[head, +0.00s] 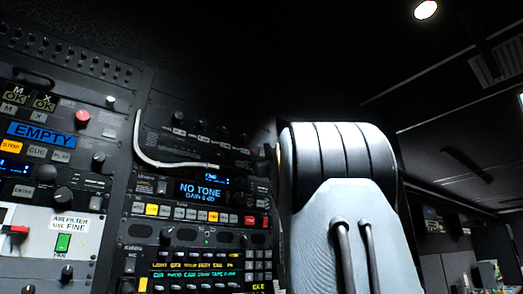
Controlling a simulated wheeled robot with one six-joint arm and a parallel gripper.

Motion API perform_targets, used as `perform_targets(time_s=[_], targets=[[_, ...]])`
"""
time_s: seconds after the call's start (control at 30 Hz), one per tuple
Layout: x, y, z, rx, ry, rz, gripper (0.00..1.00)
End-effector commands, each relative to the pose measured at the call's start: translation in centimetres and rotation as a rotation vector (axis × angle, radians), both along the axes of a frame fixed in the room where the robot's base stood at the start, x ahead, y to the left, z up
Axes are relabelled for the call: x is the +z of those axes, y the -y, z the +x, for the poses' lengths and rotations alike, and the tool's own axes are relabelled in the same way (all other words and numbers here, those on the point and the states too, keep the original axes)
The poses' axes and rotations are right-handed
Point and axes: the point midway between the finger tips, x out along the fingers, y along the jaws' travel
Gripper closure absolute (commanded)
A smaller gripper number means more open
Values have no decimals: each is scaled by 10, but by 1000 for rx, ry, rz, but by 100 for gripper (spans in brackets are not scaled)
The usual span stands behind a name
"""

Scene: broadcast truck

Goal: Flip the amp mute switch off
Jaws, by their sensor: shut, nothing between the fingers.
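No switch labelled amp mute can be read in the head view. A red-handled switch (15,230) sits on a white panel at the lower left, cut by the left edge. I cannot tell whether either is the amp mute switch. My gripper is not in view.
A rack of dark panels fills the left half. A blue display (200,191) reads NO TONE, and another display (41,134) reads EMPTY. A white cable (150,158) curves across the upper panels. A red knob (82,117) sticks out. The right background is dim.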

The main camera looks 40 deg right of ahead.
Motion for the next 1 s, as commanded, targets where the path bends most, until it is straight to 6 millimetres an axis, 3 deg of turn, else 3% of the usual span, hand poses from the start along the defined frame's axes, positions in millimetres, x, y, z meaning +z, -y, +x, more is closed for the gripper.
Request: perform_targets(time_s=[1.0], targets=[[1, 1, 9, 0, 0, 0, 100]])
